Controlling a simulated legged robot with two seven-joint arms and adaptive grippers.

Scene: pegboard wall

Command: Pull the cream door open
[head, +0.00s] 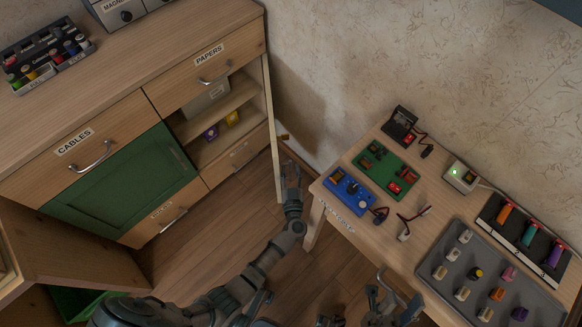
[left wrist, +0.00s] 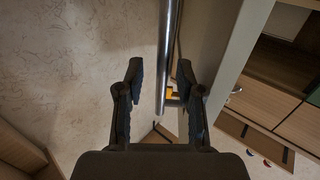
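The cream door (head: 271,125) stands swung out from the cabinet, seen nearly edge-on in the head view, with shelves showing behind it. In the left wrist view the door (left wrist: 207,45) is on the right, with a long metal bar handle (left wrist: 168,60) along its face. My left gripper (head: 291,170) is low beside the door's outer side. In the left wrist view my left gripper (left wrist: 160,72) is open, with the bar lying between its two fingers and no clear contact. My right gripper (head: 398,288) is open and empty at the lower edge of the head view.
The cabinet has a green door (head: 125,185), a CABLES drawer (head: 85,145) and a PAPERS drawer (head: 210,65). A wooden table (head: 375,220) with circuit boards and a grey tray (head: 455,285) stands on the right. Open floor (head: 230,220) lies between them.

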